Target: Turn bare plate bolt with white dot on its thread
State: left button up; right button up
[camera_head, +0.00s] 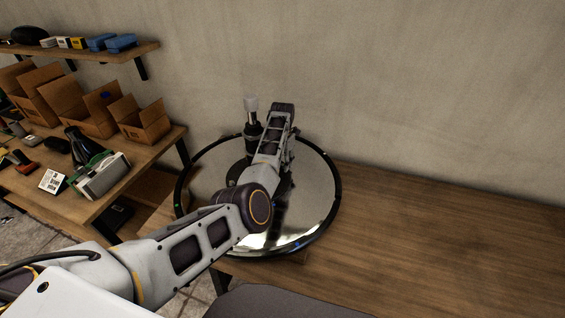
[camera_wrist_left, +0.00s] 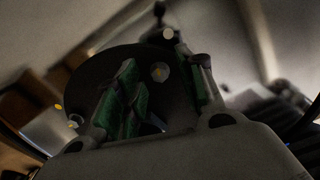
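A dark round plate (camera_wrist_left: 88,78) lies beyond my left gripper (camera_wrist_left: 157,58) in the wrist view; dark parts of it show beside my arm in the head view (camera_head: 238,171). A grey hex bolt (camera_wrist_left: 160,72) with a yellowish dot sits on the plate, seen between the fingers. Whether it is bare or its dot is white, I cannot tell. The green-padded fingers are apart with nothing clearly between them; I cannot tell whether they touch the bolt. In the head view my left arm hides the fingertips and bolt. My right gripper is not in view.
The round mirrored base (camera_head: 311,194) with a black rim rests on the wooden table (camera_head: 430,235). A dark post (camera_head: 253,127) with a pale top stands behind my arm. Open cardboard boxes (camera_head: 85,115) and tools lie on the left bench. The table's right side is clear.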

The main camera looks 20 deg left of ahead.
pick_arm(q)
jog(key=shift+c, duration=0.2)
grip_shut()
